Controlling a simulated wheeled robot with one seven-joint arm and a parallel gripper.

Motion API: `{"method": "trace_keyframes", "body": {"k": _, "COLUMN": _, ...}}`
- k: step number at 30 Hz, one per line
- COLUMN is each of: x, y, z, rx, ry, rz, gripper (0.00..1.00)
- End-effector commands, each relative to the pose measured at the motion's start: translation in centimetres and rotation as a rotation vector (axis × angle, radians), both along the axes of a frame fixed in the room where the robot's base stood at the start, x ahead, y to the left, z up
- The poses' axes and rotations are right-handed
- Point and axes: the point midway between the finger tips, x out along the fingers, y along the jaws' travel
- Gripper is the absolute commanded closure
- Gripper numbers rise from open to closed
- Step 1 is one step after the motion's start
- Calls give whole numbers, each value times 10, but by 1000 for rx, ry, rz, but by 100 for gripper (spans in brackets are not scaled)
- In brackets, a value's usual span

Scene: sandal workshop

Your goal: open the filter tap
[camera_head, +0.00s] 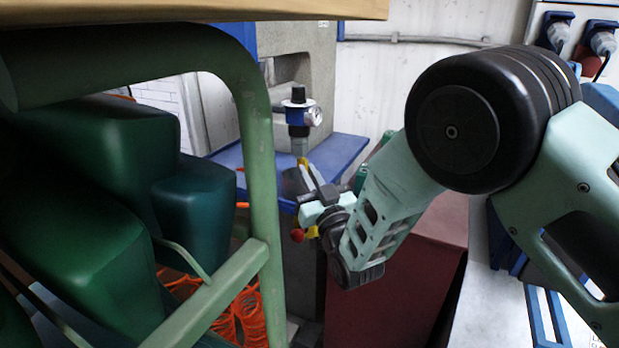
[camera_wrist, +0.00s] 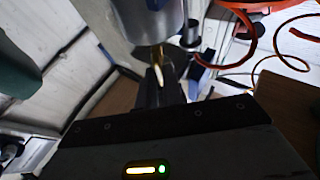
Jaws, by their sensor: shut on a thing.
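The air filter (camera_head: 297,118) has a black knob, a blue body, a round gauge and a grey bowl. It stands upright above the blue bench. Its small brass-yellow tap (camera_head: 303,162) is at the bottom of the bowl. In the wrist view, the grey bowl (camera_wrist: 150,20) is at the top, with the tap (camera_wrist: 158,56) below it and a pale tip between my fingers. My gripper (camera_head: 316,177) reaches up to the tap from below right, and is shut on it (camera_wrist: 162,82). The fingers partly hide the tap, and its turn angle is unclear.
A green tubular frame (camera_head: 262,150) with green containers (camera_head: 95,190) stands close on the left. A blue bench top (camera_head: 345,150) lies behind my gripper. Orange coiled hose (camera_head: 240,315) hangs below, and also shows in the wrist view (camera_wrist: 252,40). A dark red cabinet (camera_head: 385,270) stands below my arm.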

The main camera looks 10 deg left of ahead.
Motion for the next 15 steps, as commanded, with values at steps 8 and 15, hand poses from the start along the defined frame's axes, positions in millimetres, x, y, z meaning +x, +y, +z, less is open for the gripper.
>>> {"method": "trace_keyframes", "body": {"k": 8, "x": 0, "y": 0, "z": -2, "rx": -4, "ry": 3, "rz": 0, "gripper": 78}}
{"method": "trace_keyframes", "body": {"k": 15, "x": 0, "y": 0, "z": -1, "rx": -1, "ry": 2, "rz": 0, "gripper": 70}}
